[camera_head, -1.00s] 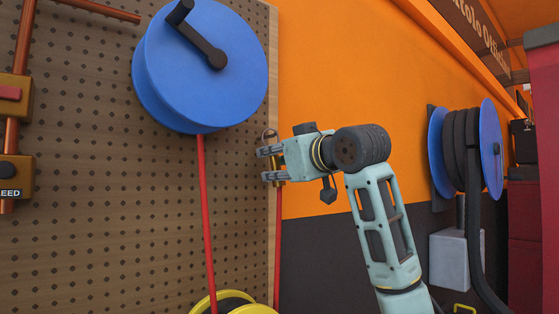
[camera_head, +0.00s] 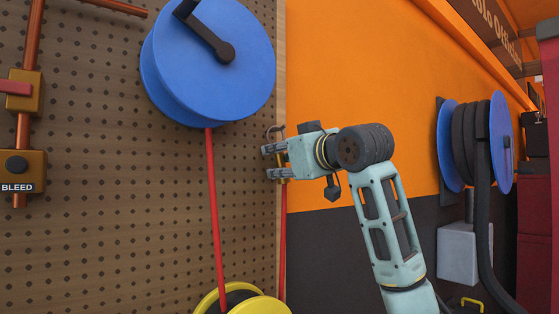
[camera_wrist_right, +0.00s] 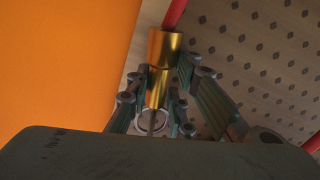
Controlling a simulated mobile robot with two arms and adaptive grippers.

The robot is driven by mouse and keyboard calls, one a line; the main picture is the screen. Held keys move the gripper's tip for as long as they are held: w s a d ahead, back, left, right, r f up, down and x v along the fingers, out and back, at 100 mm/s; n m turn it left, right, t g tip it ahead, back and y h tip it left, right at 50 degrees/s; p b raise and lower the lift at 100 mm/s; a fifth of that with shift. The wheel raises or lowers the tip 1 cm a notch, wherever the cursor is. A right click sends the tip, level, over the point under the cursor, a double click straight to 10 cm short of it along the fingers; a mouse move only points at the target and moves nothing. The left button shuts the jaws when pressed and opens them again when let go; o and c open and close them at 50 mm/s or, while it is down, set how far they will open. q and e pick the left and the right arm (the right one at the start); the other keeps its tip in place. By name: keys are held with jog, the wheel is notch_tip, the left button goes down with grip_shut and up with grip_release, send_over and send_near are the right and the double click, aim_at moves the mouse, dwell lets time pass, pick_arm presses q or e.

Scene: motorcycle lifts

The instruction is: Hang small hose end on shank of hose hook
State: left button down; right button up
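The small hose end is a brass fitting (camera_wrist_right: 160,70) with a thin stem and a metal ring (camera_wrist_right: 150,118). In the head view the fitting (camera_head: 283,181) shows partly between my right gripper's fingers, with the ring (camera_head: 275,132) just above them. My right gripper (camera_head: 272,162) is at the pegboard's right edge, and its fingers (camera_wrist_right: 160,97) flank the brass closely and appear shut on it. The red hose (camera_head: 283,240) hangs straight down below it. I cannot make out the hose hook or its shank. My left gripper is out of view.
A pegboard (camera_head: 110,150) fills the left, with a blue reel (camera_head: 205,75) and another red hose (camera_head: 214,210) hanging from it. A yellow reel (camera_head: 262,304) sits below. Copper pipes (camera_head: 30,60) with brass valve blocks are far left. An orange wall (camera_head: 380,80) is right.

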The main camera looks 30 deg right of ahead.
jog(key=o, duration=0.5)
jog(key=shift+d, duration=0.1)
jog(key=shift+s, duration=0.15)
jog(key=s, duration=1.1)
jog(key=shift+s+r, duration=0.2)
jog(key=shift+s, duration=0.2)
